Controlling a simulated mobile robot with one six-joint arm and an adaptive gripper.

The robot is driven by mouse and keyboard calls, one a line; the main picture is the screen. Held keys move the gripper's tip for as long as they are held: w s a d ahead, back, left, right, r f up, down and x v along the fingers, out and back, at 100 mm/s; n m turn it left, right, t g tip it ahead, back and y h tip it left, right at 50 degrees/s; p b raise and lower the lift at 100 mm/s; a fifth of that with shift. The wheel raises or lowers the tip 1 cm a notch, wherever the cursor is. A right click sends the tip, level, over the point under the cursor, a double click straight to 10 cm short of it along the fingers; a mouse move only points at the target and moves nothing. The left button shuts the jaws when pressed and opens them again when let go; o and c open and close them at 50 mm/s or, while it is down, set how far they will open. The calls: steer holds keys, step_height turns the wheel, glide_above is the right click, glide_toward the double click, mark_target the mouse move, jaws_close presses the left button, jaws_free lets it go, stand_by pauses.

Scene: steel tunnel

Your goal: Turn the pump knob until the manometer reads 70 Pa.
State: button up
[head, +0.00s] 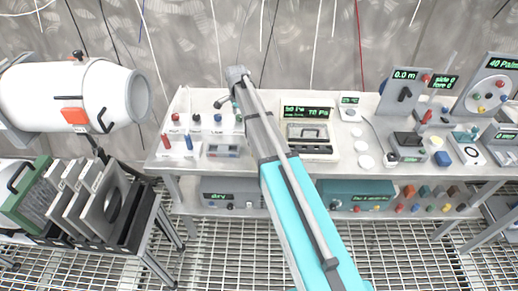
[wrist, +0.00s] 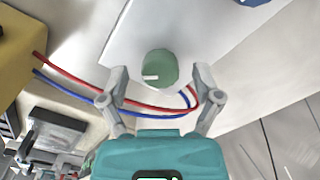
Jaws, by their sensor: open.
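In the wrist view, a round green knob (wrist: 158,68) with a white mark pointing left stands on a pale plate. My gripper (wrist: 161,77) is open, with one finger on each side of the knob. Gaps show between the fingers and the knob, and neither finger appears to touch it. In the head view, a cream instrument case, apparently the manometer (head: 309,148), stands on the bench right of my arm. Its green display is small and partly legible; a "70 Pa" seems to show on the right, and the current reading is unclear. My arm hides part of the bench.
Red and blue hoses (wrist: 85,83) run from a yellow box (wrist: 18,45) behind my fingers towards the knob's plate. Small bottles (head: 188,141) and a device stand left of my arm. White discs (head: 361,146) and other instruments fill the bench's right side.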

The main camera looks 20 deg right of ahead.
mark_target(239, 116)
steer(key=n, duration=1.2)
steer(key=shift+n, duration=0.4)
steer(key=n, duration=1.2)
steer(key=shift+n, duration=0.4)
step_height(239, 116, up, 14)
steer(key=p, duration=1.4)
steer(key=s+f+m+b, duration=0.2)
steer(key=s+m, duration=0.4)
steer(key=s, duration=0.8)
steer(key=s+f+m+b, duration=0.3)
steer(key=s+m, duration=0.3)
steer(key=s, duration=0.9)
